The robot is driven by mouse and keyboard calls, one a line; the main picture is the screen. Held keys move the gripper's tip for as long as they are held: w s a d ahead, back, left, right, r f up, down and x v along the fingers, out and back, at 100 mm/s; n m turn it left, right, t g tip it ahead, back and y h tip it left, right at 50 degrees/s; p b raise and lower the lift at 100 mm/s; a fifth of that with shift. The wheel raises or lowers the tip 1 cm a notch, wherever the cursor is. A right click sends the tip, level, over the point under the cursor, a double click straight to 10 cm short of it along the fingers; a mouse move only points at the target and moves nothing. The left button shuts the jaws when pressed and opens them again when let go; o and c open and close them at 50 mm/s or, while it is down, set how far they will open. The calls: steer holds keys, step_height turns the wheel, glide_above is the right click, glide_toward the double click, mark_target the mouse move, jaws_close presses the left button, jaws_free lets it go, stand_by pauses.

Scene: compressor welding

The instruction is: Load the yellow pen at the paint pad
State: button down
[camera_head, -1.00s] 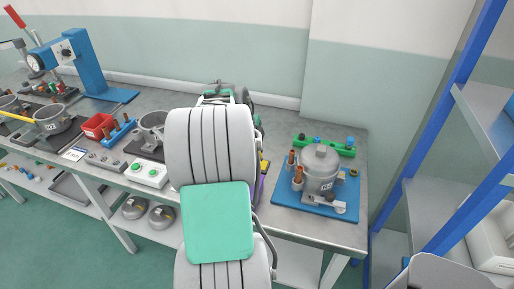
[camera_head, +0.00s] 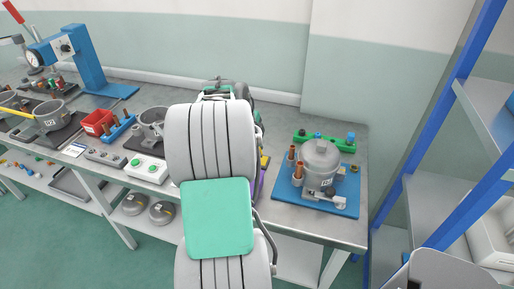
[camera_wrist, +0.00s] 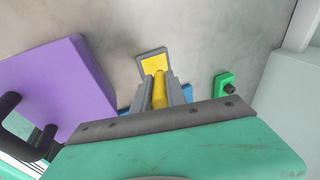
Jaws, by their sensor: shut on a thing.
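In the wrist view my gripper (camera_wrist: 160,92) is shut on the yellow pen (camera_wrist: 159,92), which lies between the two grey fingers. The pen points away toward the paint pad (camera_wrist: 142,54), a small grey-rimmed tray with a yellow face. The pen tip overlaps the near part of the yellow face in the picture; I cannot tell whether it touches. In the head view my arm hides the gripper and the pen. A small yellow patch (camera_head: 265,161) shows at the arm's right edge, perhaps the pad.
A purple block (camera_wrist: 62,85) stands close left of my gripper in the wrist view. A green part (camera_wrist: 223,84) lies to the right. In the head view, a grey compressor (camera_head: 319,163) sits on a blue plate (camera_head: 335,207) right of my arm. Blue shelving (camera_head: 448,130) stands farther right.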

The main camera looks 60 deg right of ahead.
steer(key=shift+a+f+b, duration=0.1)
steer(key=shift+f+b, duration=0.55)
steer(key=shift+b, duration=0.1)
stand_by(1.7)
steer(key=shift+r, duration=0.1)
steer(key=shift+r+p, duration=1.8)
steer(key=shift+r, duration=1.75)
